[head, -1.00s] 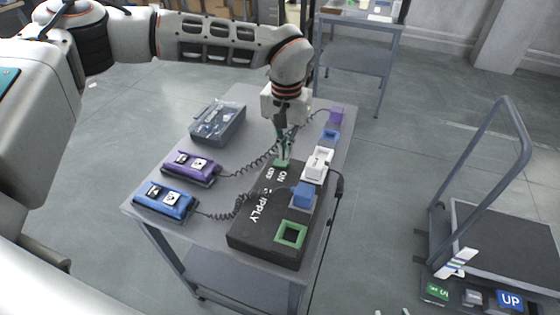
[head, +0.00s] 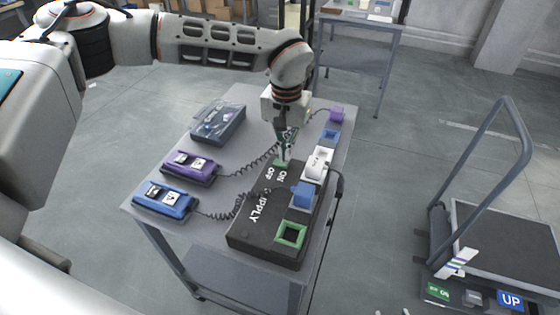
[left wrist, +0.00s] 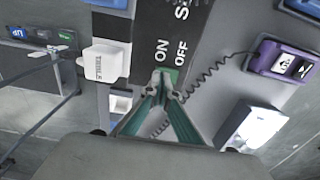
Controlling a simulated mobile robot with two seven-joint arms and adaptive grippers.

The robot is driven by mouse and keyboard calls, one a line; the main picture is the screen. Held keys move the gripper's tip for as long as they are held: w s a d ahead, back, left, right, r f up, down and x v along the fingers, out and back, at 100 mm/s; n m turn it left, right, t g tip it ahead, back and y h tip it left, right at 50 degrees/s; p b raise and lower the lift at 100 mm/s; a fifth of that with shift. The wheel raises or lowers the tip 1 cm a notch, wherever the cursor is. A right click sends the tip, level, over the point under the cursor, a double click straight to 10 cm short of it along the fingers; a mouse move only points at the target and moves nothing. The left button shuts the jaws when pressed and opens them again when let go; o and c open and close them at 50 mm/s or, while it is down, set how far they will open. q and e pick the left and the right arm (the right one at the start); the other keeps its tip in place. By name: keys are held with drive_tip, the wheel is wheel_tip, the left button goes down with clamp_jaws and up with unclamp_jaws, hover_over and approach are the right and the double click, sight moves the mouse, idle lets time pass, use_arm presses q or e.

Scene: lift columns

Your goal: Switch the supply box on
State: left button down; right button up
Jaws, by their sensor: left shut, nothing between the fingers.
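The black supply box (head: 262,233) lies on the near right part of the grey table, marked SUPPLY, ON and OFF. Its green switch (head: 281,164) is at the far end by the ON and OFF marks; it also shows in the left wrist view (left wrist: 172,73). My left gripper (head: 284,158) points down at the switch, shut and empty. In the left wrist view its fingertips (left wrist: 164,78) meet right at the switch and cover part of it. I cannot tell whether they touch it or which way it is set. My right gripper is not recognisable in view.
A white plug (head: 318,163) and a blue plug (head: 303,194) sit along the box's right side, with cables. A trolley (head: 505,245) stands at right.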

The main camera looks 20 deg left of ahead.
use_arm(q)
drive_tip(key=shift+f, duration=0.75)
idle(0.3)
wheel_tip(320, 180, up, 5)
drive_tip(key=p, duration=0.4)
drive_tip(key=shift+r, duration=0.2)
drive_tip(key=shift+r+p, duration=0.6)
drive_tip(key=shift+p, duration=0.1)
drive_tip(key=shift+r+p, duration=0.3)
drive_tip(key=shift+p, duration=0.05)
drive_tip(key=shift+f, duration=0.1)
